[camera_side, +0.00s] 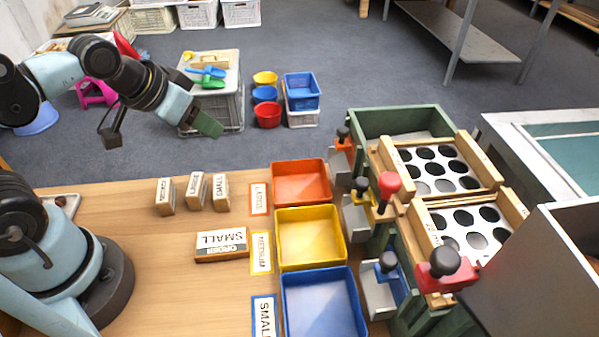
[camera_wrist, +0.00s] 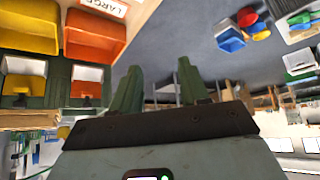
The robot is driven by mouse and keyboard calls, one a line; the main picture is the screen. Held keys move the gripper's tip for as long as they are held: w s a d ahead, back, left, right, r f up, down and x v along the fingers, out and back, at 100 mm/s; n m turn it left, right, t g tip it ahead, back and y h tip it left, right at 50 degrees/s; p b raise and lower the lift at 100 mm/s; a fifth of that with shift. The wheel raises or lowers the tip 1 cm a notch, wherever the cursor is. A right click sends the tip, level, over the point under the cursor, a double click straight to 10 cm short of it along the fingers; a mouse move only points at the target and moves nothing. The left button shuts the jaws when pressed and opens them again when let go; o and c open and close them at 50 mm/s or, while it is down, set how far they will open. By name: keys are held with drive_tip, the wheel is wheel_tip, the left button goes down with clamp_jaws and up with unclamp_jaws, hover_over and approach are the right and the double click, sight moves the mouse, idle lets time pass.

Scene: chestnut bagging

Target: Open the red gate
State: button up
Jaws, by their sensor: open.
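In the side view, an orange-red gate with a black knob (camera_side: 343,136) sits at the sorter's left side by the orange-red bin (camera_side: 300,183). A larger red slide with a black knob (camera_side: 444,275) is at the sorter's near end. I cannot tell for sure which is the red gate. A yellow gate with a black knob (camera_side: 361,189) and a blue one (camera_side: 388,268) stand in the same row; a red knob (camera_side: 389,184) rises beside them. In the wrist view my gripper (camera_wrist: 158,88) is open and empty.
Yellow (camera_side: 310,238) and blue (camera_side: 319,303) bins stand below the gates. Small labelled wooden blocks (camera_side: 197,191) and a SMALL order block (camera_side: 222,244) stand on the table. The green sorter (camera_side: 405,122) with hole plates fills the right. A grey box (camera_side: 540,270) is near right.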

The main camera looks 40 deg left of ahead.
drive_tip(key=d+m+g+h, duration=0.1)
drive_tip(key=d+m+h, duration=0.4)
drive_tip(key=d, duration=0.6)
drive_tip(key=m+g+h, duration=0.6)
drive_tip(key=m+h, duration=0.7)
approach(439, 252)
drive_tip(key=d, duration=0.9)
drive_tip(key=shift+r, duration=0.1)
drive_tip(key=shift+c, duration=0.3)
clamp_jaws()
